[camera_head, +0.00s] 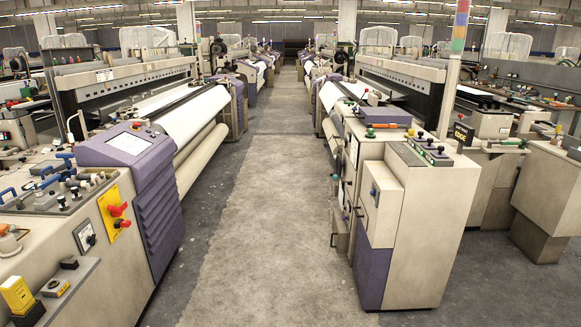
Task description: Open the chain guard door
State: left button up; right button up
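Neither of my grippers shows in the head view. A beige loom end cabinet (428,235) stands at the right of the aisle. A raised beige box-like cover (387,201) with a small dark fitting is on its aisle-facing side, above a purple lower panel (372,272). The cover looks shut. I cannot tell for sure which panel is the chain guard door.
A clear concrete aisle (262,210) runs away between the loom rows. At the left stands a loom with a purple console (128,143), a yellow plate with red knobs (115,215) and ribbed purple side panels. A beige cabinet (548,195) stands at the far right.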

aim_at(340, 234)
jog(key=i+z, duration=0.1)
jog(key=i, duration=0.35)
jog(key=i+j+z, duration=0.15)
jog(key=i, duration=0.3)
jog(key=i+j+z, duration=0.1)
jog(key=i, duration=0.35)
jog(key=i+j+z, duration=0.15)
jog(key=i, duration=0.25)
jog(key=i+j+z, duration=0.1)
jog(key=i, duration=0.35)
jog(key=i+j+z, duration=0.75)
jog(key=j, duration=0.1)
